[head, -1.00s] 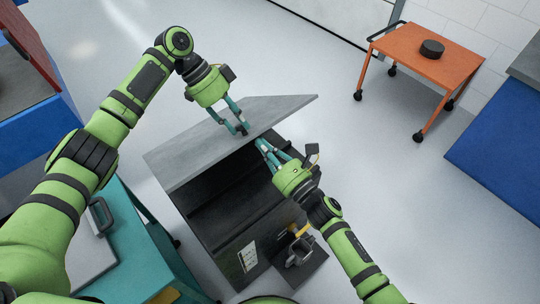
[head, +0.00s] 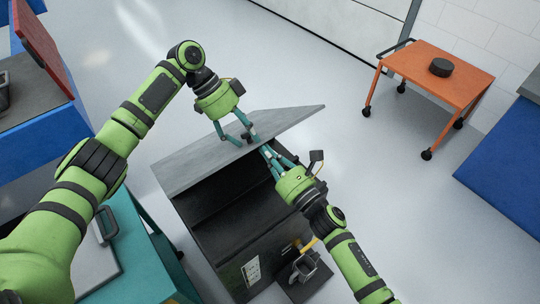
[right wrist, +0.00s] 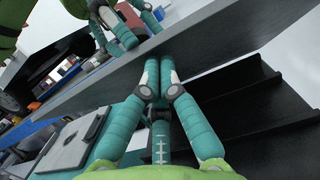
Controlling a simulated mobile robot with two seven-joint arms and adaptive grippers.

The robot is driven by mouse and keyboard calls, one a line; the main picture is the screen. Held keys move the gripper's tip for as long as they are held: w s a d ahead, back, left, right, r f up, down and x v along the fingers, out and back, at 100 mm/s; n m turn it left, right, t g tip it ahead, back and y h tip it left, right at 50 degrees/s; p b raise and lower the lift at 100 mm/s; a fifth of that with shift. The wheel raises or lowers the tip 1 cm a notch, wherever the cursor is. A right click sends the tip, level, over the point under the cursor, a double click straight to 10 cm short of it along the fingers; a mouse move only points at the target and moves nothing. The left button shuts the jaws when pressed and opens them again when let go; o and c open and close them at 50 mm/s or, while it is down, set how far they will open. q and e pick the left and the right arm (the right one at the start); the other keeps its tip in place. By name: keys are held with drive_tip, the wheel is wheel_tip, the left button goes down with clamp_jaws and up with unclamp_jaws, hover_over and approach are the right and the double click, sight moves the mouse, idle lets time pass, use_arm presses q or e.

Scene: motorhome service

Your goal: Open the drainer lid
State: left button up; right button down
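The drainer is a dark grey box (head: 232,262) standing on the floor. Its flat grey lid (head: 190,165) is raised and tilted, with the dark interior (head: 215,205) showing below it. The lid also crosses the right wrist view (right wrist: 215,55). My left gripper (head: 245,139) is at the lid's upper face near its far edge; its fingertips are close together, and whether they hold anything is unclear. My right gripper (head: 267,152) has its fingers together and empty, with the tips at the lid's underside near the edge. In the right wrist view (right wrist: 153,65) the tips appear to touch the lid.
An orange wheeled table (head: 430,75) with a black disc (head: 441,67) stands at the back right. A blue unit (head: 500,150) is at the right. A teal cart (head: 150,255) stands close left of the drainer. The floor behind the drainer is clear.

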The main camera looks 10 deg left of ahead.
use_arm(q)
drive_tip(key=shift+s+d+f, duration=0.1)
drive_tip(key=shift+s+f, duration=0.05)
drive_tip(key=shift+f, duration=0.05)
use_arm(e)
drive_tip(key=shift+w+r, duration=0.2)
drive_tip(key=shift+r, duration=0.25)
